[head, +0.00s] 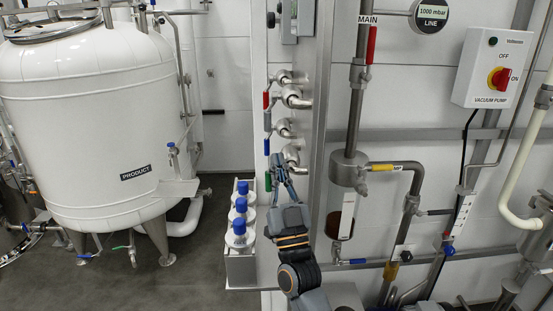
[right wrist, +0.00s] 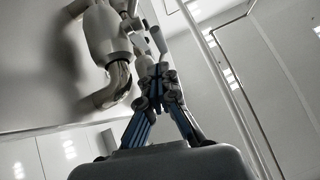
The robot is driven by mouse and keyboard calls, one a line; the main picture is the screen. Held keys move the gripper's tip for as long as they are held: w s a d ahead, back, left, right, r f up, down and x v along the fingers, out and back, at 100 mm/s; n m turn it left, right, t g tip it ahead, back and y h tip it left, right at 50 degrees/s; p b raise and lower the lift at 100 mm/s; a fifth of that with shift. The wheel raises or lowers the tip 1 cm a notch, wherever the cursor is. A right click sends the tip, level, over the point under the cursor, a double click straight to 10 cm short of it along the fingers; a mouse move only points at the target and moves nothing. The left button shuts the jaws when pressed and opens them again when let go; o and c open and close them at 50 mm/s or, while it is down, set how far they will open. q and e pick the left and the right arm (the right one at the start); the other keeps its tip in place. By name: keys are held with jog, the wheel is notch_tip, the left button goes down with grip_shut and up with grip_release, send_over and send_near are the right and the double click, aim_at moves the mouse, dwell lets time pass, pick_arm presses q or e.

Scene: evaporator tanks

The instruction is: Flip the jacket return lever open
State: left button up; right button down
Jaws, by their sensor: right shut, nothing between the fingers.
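A column of valves with coloured levers is on the narrow panel in the middle of the head view. A red lever (head: 266,100) is at the top, a blue lever (head: 266,147) lower, and a green lever (head: 268,182) lowest. All hang about vertical. I cannot read which is the jacket return lever. Contact cannot be told. In the right wrist view the closed fingers (right wrist: 152,78) are beside a pipe fitting (right wrist: 108,38). My left gripper is not in view.
A white product tank (head: 90,120) stands at the left. Vertical pipework (head: 352,110) and a vacuum pump box (head: 490,70) are at the right.

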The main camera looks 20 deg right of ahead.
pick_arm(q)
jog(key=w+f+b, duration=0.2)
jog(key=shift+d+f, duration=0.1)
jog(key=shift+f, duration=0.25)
pick_arm(e)
jog(key=s+f, duration=0.3)
jog(key=f, duration=0.3)
